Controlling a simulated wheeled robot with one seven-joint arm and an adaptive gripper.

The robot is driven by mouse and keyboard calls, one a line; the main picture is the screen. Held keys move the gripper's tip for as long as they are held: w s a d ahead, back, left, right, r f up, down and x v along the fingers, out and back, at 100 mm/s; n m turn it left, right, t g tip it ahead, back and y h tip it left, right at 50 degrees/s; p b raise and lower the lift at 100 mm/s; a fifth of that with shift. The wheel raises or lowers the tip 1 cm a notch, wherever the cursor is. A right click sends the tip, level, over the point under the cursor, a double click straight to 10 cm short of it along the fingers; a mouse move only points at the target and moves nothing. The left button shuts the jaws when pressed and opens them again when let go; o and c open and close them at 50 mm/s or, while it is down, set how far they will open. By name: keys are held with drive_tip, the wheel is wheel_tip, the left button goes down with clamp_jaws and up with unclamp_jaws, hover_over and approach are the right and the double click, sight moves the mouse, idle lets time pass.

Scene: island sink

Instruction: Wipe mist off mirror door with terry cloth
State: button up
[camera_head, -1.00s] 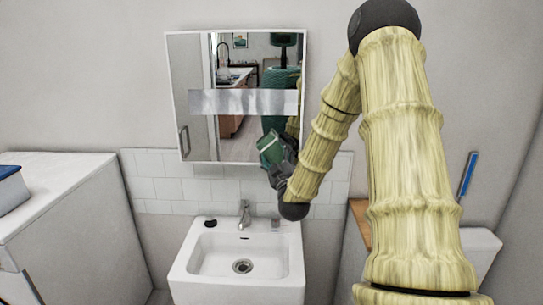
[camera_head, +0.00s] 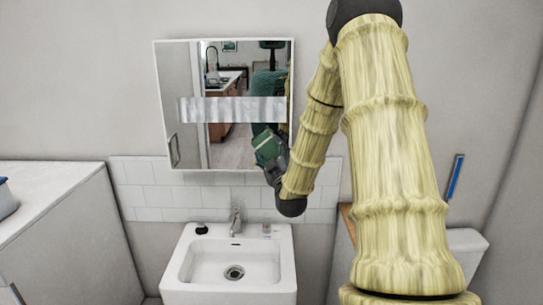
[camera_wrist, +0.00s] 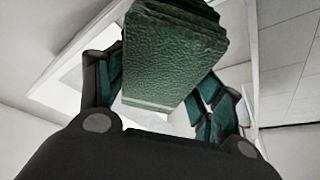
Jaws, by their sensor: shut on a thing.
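The mirror door (camera_head: 190,75) is the front of a white-framed cabinet on the wall above the sink. A pale, hazy band of mist (camera_head: 232,109) runs across its middle. My gripper (camera_head: 270,160) is at the lower right part of the mirror. It is shut on the folded dark green terry cloth (camera_head: 266,147), which also fills the upper middle of the wrist view (camera_wrist: 175,55). The cloth is below the right end of the band. I cannot tell whether it touches the glass. My gripper's fingers (camera_wrist: 165,85) show on both sides of the cloth.
A white sink (camera_head: 232,262) with a metal tap (camera_head: 236,221) stands below the mirror. A dark round item (camera_head: 201,229) sits on its left rim. A white cabinet (camera_head: 60,215) is at the left. A blue-handled object (camera_head: 455,177) stands at the right.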

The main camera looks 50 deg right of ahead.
sight(271, 138)
drive_tip(key=shift+r+p, duration=0.9)
drive_tip(key=shift+r, duration=1.65)
drive_tip(key=shift+w+a+f+b, duration=0.1)
drive_tip(key=shift+w+a+b, duration=0.55)
drive_tip(key=shift+w+a, duration=0.55)
drive_tip(key=shift+w+a+b, duration=0.65)
drive_tip(key=shift+w+a, duration=0.35)
drive_tip(key=shift+w, duration=0.4)
drive_tip(key=shift+w+a+f+b, duration=0.1)
drive_tip(key=shift+w+a+b, duration=0.55)
drive_tip(key=shift+w+a, duration=0.55)
drive_tip(key=shift+w+a+r+b, duration=0.1)
drive_tip(key=shift+w+a+b, duration=0.45)
drive_tip(key=shift+w+a, duration=1.35)
drive_tip(key=shift+w+a+b, duration=0.6)
drive_tip(key=shift+w+a, duration=0.85)
drive_tip(key=shift+w, duration=0.75)
drive_tip(key=shift+w+a+r+b, duration=0.1)
drive_tip(key=shift+w+a+b, duration=0.45)
drive_tip(key=shift+w+a, duration=1.35)
drive_tip(key=shift+w+d+r+p, duration=0.15)
drive_tip(key=shift+r+p, duration=0.65)
drive_tip(key=shift+r, duration=1.35)
drive_tip(key=shift+s+d+r+p, duration=0.1)
drive_tip(key=shift+r+p, duration=0.7)
drive_tip(key=shift+r, duration=1.3)
drive_tip(key=shift+d, duration=0.1)
